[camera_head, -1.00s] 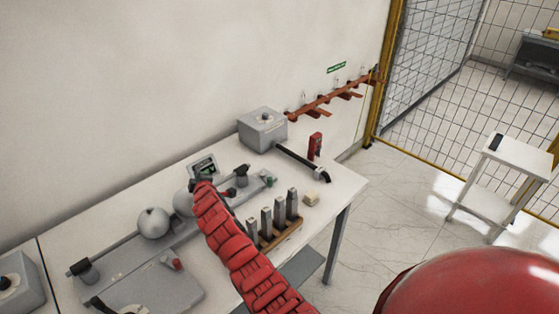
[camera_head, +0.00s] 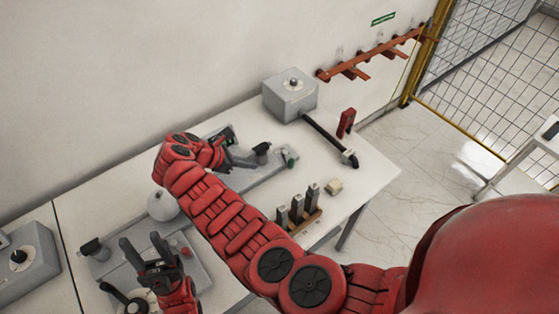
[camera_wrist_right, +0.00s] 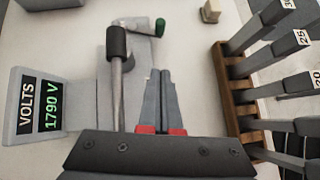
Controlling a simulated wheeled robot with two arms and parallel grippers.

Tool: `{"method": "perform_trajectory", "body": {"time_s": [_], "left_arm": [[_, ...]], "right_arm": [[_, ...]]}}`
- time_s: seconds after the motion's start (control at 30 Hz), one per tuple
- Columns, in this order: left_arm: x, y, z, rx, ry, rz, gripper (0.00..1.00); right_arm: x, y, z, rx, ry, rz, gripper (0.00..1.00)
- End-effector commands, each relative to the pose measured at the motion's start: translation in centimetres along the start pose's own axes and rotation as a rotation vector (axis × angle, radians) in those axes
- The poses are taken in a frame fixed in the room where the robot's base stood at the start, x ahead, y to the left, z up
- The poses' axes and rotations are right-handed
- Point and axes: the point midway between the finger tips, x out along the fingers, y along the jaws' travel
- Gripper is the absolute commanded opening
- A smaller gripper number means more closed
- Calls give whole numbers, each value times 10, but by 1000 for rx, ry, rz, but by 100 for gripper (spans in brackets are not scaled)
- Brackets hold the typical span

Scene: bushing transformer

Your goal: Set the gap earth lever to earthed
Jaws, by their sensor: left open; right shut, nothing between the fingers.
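A small grey lever with a green tip (camera_head: 290,158) sits at the right end of the sphere-gap base (camera_head: 245,187); it looks like the gap earth lever, but no label is readable. In the right wrist view its green tip (camera_wrist_right: 160,27) is at the top, beyond my fingers. My right gripper (camera_wrist_right: 160,75) is shut and empty, apart from the lever, beside a metal rod with a black grip (camera_wrist_right: 117,42). In the head view my right arm hides part of the gap base. My left gripper (camera_head: 143,245) is open and empty at the lower left, near a sphere (camera_head: 162,204).
A voltage display (camera_wrist_right: 40,107) reads 1790 V. A wooden rack (camera_wrist_right: 233,100) of upright grey blocks stands close to the right gripper. A grey box (camera_head: 290,95), red object (camera_head: 346,122) and small beige block (camera_head: 333,188) are on the table. A red button (camera_head: 186,252) is by the left gripper.

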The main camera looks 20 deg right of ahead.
Motion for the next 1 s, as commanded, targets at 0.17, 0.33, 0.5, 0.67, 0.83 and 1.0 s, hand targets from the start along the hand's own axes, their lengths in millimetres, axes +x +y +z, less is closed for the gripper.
{"method": "perform_trajectory", "body": {"time_s": [0.17, 0.33, 0.5, 0.67, 0.83, 1.0], "left_arm": [[-7, 0, 1, 0, 0, 0, 50], [-24, 1, 4, 0, 0, 0, 50], [-44, 2, 8, 0, 0, 0, 50], [-50, 2, 9, 0, 0, 0, 50], [-49, 2, 8, 0, 0, 0, 50], [-49, 2, 8, 0, 0, 0, 50]], "right_arm": [[14, 0, -1, 2, 0, 0, 0], [48, 0, -4, 2, -1, 1, 0], [85, 0, -4, 3, 0, 1, 0], [109, 0, 6, 4, 0, -1, 0], [124, 1, 22, 3, 0, 1, 0], [128, 1, 28, 2, 1, 3, 0]]}}
